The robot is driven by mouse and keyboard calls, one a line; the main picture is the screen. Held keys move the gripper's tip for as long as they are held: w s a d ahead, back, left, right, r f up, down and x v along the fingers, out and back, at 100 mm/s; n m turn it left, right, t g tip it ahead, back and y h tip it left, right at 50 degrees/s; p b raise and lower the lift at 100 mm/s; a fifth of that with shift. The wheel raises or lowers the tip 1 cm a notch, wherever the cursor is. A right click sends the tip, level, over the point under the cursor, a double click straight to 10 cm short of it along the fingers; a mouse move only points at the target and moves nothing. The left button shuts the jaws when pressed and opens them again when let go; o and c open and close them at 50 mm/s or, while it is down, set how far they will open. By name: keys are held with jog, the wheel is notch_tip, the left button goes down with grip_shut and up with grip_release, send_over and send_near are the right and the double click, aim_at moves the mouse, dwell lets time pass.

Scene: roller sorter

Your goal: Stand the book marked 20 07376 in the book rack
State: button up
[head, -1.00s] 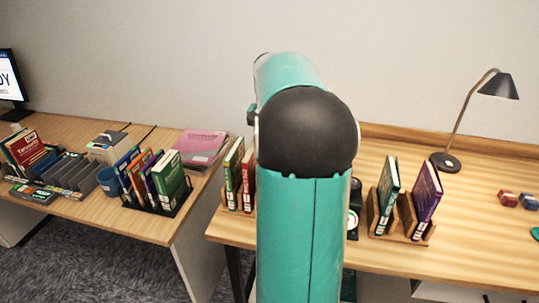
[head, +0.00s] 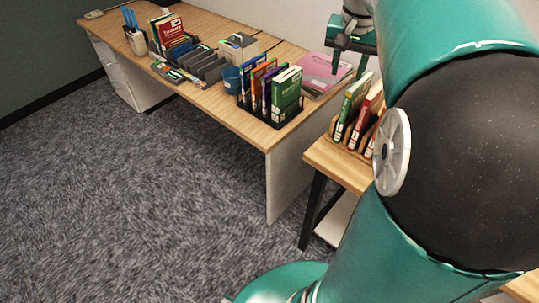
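The labels on the spines are too small to read, so I cannot tell which book is marked 20 07376. A black rack (head: 278,122) on the left desk holds several upright books, with a green book (head: 288,88) at its right end. A wooden rack (head: 351,152) on the right desk holds a green book (head: 352,104) and red books (head: 367,110); my arm partly hides it. My gripper (head: 350,72) hangs above and behind these racks, near the pink book (head: 325,66). Its two dark fingers look apart, with nothing seen between them.
The left desk (head: 205,95) also bears a grey sorter (head: 205,66) with slots, a blue cup (head: 232,78), a stack of books (head: 168,32) and a pen holder (head: 135,38). A gap separates the two desks. The carpet (head: 130,190) in front is clear.

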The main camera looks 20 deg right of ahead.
jog(key=s+a+f+n+t, duration=0.2)
jog(key=s+a+f+n, duration=0.2)
jog(key=a, duration=0.8)
jog(key=s+a+f+n+t+y, duration=0.1)
jog(key=s+a+n, duration=0.4)
jog(key=a, duration=0.7)
notch_tip(320, 180, down, 3)
jog(key=shift+s+a+r+t, duration=0.1)
jog(key=shift+s+a+t, duration=0.15)
jog(key=shift+s+t, duration=0.55)
jog(key=shift+s+d, duration=0.1)
jog(key=shift+d, duration=0.15)
